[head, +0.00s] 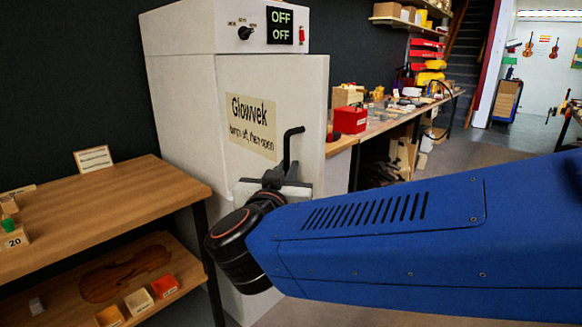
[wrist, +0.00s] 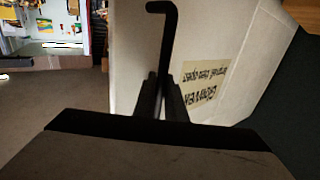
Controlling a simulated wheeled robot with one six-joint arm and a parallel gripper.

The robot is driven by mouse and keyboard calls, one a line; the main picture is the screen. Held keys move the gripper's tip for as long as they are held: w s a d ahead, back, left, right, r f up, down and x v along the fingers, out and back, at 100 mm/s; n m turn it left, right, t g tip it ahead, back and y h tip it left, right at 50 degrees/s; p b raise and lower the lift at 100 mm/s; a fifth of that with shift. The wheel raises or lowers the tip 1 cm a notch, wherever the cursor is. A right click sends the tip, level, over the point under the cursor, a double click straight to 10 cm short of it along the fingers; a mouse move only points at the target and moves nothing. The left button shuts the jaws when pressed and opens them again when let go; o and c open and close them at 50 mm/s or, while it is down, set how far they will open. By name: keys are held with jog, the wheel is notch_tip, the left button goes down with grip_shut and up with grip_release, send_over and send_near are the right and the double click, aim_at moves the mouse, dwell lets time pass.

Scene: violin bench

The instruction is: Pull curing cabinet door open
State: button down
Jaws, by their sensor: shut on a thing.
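The white curing cabinet (head: 180,110) stands left of centre in the head view, its displays (head: 280,25) reading OFF. Its door (head: 309,100) carries a "Glowvek" label that also asks for lamps off before opening. My gripper (head: 274,178) is shut on the handle's lower part. In the wrist view, its fingers (wrist: 161,88) flank the bar.
A wooden shelf unit (head: 110,217) stands close on the left, with small blocks and a violin-shaped plate. A workbench (head: 385,122) with a red box (head: 350,119) and tools runs behind the cabinet at right. Open floor (wrist: 60,105) shows left of the cabinet in the wrist view.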

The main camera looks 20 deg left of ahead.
jog(key=c, duration=1.8)
grip_release()
jog(key=shift+d+f, duration=0.2)
jog(key=shift+f, duration=0.1)
jog(key=shift+d+r, duration=0.1)
jog(key=shift+r, duration=0.05)
jog(key=shift+d+r, duration=0.1)
jog(key=s+d, duration=0.1)
jog(key=s, duration=1)
jog(key=s+d, duration=0.1)
jog(key=s, duration=0.5)
jog(key=shift+d, duration=0.35)
